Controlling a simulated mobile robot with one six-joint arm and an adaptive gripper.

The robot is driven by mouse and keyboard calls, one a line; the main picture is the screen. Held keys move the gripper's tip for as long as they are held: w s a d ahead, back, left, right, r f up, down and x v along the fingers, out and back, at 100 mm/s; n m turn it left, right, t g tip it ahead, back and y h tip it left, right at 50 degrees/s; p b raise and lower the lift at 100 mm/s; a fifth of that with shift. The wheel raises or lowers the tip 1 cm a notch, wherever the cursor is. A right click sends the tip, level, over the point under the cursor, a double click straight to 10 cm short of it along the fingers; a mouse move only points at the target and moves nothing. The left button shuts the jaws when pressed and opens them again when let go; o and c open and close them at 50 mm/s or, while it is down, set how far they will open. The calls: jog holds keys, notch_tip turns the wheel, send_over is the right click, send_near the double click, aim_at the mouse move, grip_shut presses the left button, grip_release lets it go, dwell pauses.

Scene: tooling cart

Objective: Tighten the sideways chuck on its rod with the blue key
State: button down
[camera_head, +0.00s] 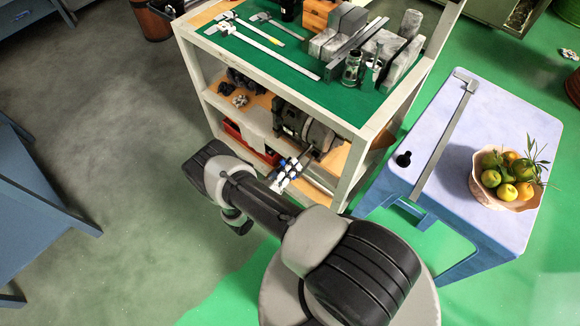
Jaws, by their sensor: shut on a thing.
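My gripper (287,174) is at the near side of the cart, in front of the lower shelf. It shows small, with white, dark and blue parts close together. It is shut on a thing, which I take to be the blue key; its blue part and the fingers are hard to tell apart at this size. A thin grey piece runs from the gripper up and right toward the grey round machine part (318,137) on the shelf. This part may hold the sideways chuck, but I cannot make out chuck or rod clearly. Whether the key touches it I cannot tell.
The white cart (362,150) has posts and a green top bearing calipers (262,40), grey blocks (398,45) and a jar (351,68). A red bin (232,129) is on a lower shelf. A table (487,110) with a fruit bowl (486,191) stands right.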

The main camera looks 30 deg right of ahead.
jog(key=n, duration=0.4)
jog(key=shift+n, duration=0.4)
jog(key=n, duration=0.4)
jog(key=shift+w+d, duration=0.2)
jog(key=shift+d, duration=0.3)
dwell(0.5)
jog(key=shift+w+d, duration=0.2)
jog(key=shift+d, duration=0.4)
dwell(0.6)
